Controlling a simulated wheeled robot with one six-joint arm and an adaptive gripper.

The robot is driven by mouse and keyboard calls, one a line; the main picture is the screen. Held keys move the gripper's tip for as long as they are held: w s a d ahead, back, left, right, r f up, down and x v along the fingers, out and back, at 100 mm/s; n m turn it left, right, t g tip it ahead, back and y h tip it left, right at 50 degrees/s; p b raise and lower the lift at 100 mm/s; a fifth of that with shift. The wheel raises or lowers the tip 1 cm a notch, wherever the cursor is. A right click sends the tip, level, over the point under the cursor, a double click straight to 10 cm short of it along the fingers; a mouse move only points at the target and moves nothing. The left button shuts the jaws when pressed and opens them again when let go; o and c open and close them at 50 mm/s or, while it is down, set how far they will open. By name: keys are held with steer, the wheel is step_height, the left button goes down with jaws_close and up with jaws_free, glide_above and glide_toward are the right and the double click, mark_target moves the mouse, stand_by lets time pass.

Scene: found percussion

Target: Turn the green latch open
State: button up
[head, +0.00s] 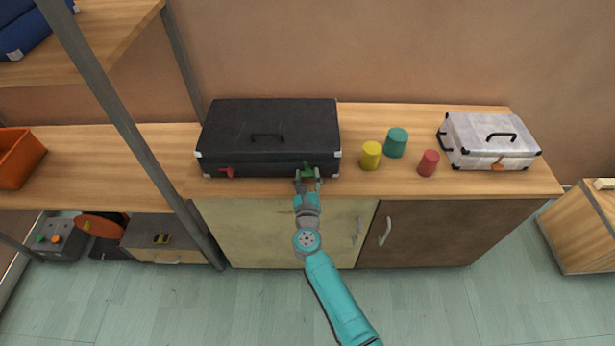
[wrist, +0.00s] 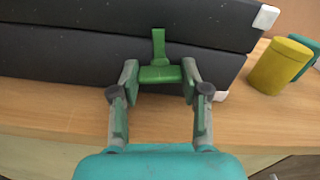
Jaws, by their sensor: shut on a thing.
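The black case (head: 268,128) stands closed on the wooden cabinet top, its front facing me. The green latch (head: 307,168) is on the right part of its front. In the wrist view the green latch (wrist: 158,47) has a narrow upright stem and a wider crosspiece below it. My gripper (head: 307,178) reaches the case front from below. In the wrist view my gripper (wrist: 160,76) has one finger at each end of the crosspiece and is shut on it. A red latch (head: 227,172) sits on the left part of the same front.
Yellow (head: 371,155), teal (head: 396,142) and red (head: 428,163) cylinders stand right of the black case. A white case (head: 490,140) with an orange latch stands farther right. A grey shelf post (head: 130,125) rises at the left. Bare cabinet top (head: 375,184) shows along the front.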

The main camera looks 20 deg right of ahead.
steer(key=n, duration=0.4)
steer(key=shift+n, duration=0.3)
steer(key=n, duration=0.3)
steer(key=shift+n, duration=0.4)
steer(key=n, duration=0.3)
steer(key=shift+n, duration=2.1)
steer(key=o, duration=1.1)
steer(key=shift+o, duration=0.2)
steer(key=shift+f, duration=0.1)
